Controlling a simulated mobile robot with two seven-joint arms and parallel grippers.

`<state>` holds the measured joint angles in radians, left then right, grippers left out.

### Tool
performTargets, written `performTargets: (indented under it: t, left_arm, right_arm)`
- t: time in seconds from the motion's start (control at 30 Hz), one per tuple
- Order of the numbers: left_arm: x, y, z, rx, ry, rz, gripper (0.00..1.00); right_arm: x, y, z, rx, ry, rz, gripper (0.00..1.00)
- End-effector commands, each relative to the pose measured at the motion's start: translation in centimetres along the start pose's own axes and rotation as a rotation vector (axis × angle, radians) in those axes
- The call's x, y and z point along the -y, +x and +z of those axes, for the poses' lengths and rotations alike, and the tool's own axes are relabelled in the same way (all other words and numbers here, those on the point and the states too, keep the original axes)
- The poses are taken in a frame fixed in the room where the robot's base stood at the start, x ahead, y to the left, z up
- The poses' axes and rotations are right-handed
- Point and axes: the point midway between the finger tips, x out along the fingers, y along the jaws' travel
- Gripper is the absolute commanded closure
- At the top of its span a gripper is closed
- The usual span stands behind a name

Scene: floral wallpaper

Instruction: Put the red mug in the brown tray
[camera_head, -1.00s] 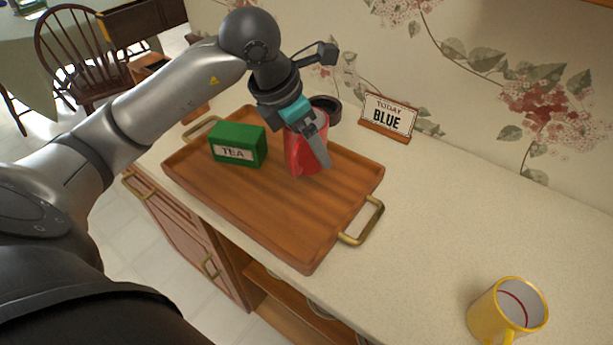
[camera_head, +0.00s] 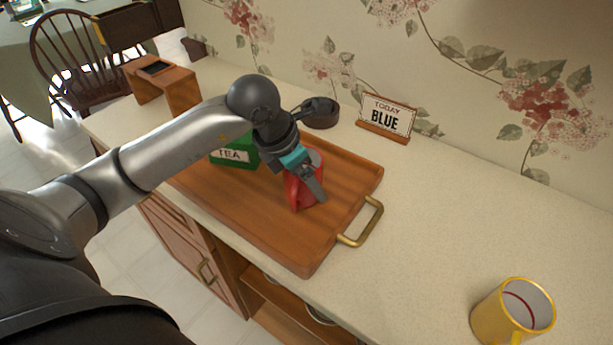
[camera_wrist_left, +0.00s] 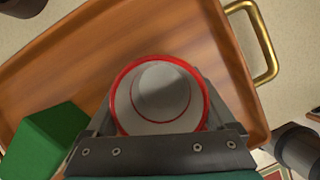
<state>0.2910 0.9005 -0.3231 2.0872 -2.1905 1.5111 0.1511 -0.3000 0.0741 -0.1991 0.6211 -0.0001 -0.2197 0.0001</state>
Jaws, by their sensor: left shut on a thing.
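The red mug (camera_head: 296,193) is over the right part of the brown tray (camera_head: 250,215) in the head view. I cannot tell for sure whether its base touches the tray. My left gripper (camera_head: 314,184) is shut on the mug, with a finger along its outer side. In the left wrist view, the mug (camera_wrist_left: 160,92) shows its red rim and empty white inside, between the fingers of my left gripper (camera_wrist_left: 160,115). The brown tray (camera_wrist_left: 120,45) lies beneath it. My right gripper is not in view.
A green tea box (camera_head: 232,155) stands on the tray, partly behind my arm. A yellow mug (camera_head: 512,312) stands at the lower right. A sign reading "TODAY BLUE" (camera_head: 386,117) and a dark round object (camera_head: 320,115) are behind the tray.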

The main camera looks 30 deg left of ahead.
Motion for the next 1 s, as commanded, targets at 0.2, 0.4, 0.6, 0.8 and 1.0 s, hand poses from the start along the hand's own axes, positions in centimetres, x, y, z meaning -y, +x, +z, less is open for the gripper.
performTargets:
  t: [0.2,0.4,0.6,0.8,1.0]
  left_arm:
    - [0.0,0.2,-0.1,-0.001,0.000,-0.001,0.00]
    - [0.0,0.1,-0.1,-0.001,0.000,-0.001,0.00]
    - [-0.1,-1.5,0.1,0.001,0.001,0.003,0.00]
    - [-0.1,-5.9,0.1,0.001,0.002,0.005,0.00]
    - [-0.1,-9.8,0.1,0.000,0.002,0.003,0.00]
  right_arm:
    - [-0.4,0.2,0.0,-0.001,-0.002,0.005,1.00]
    - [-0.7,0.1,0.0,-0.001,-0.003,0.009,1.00]
    - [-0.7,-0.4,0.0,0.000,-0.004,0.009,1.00]
    - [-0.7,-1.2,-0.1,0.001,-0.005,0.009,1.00]
    - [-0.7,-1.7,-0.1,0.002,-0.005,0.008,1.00]
